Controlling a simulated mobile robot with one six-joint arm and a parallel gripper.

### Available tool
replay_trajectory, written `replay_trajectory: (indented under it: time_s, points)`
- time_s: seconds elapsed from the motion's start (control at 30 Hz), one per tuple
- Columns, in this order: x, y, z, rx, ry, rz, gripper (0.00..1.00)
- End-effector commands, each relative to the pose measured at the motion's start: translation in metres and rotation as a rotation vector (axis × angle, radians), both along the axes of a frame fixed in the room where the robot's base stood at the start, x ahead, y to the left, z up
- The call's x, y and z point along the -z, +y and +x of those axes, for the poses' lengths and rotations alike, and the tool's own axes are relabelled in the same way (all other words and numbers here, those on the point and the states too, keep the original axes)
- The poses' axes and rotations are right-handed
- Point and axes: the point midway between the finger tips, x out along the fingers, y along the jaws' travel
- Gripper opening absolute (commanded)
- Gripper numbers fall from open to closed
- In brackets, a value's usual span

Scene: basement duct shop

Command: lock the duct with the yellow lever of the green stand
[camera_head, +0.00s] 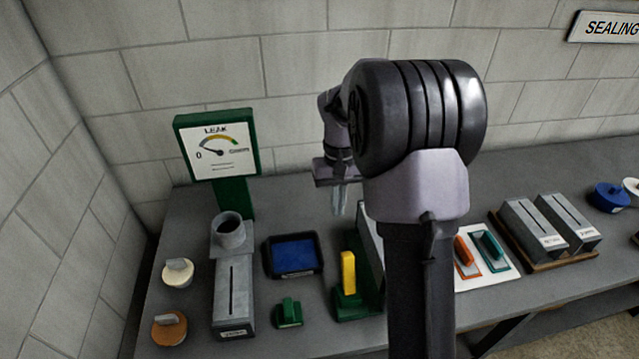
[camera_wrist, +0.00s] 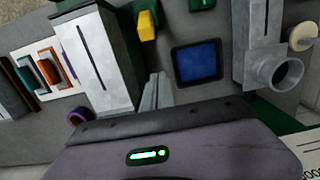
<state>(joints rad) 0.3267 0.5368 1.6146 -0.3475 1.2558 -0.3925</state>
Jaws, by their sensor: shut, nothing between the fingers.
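The yellow lever (camera_head: 348,272) stands upright on the green stand (camera_head: 356,310) near the middle of the bench. The lever also shows in the wrist view (camera_wrist: 147,26) at the top. A grey slotted duct (camera_wrist: 92,58) lies beside the lever in the wrist view; in the head view my arm hides most of it. My gripper (camera_head: 340,208) is shut and empty, above the bench behind the lever and apart from it. Its fingers also show in the wrist view (camera_wrist: 157,92).
A grey duct with a round collar (camera_head: 232,295) stands at left by the green leak gauge (camera_head: 218,150). A blue-faced tray (camera_head: 293,256) and a small green block (camera_head: 289,312) lie left of the stand. Orange and teal tools (camera_head: 488,250) and two slotted boxes (camera_head: 533,230) lie right.

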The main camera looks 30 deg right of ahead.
Motion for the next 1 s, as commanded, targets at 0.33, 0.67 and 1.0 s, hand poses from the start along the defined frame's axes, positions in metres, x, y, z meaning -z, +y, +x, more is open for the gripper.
replay_trajectory:
  time_s: [0.33, 0.67, 1.0]
  points:
    - [0.01, -0.009, 0.003, -0.003, 0.024, 0.003, 0.0]
    - [0.049, -0.007, -0.001, -0.004, 0.026, 0.004, 0.0]
    - [0.108, -0.003, -0.014, -0.004, 0.021, 0.001, 0.0]
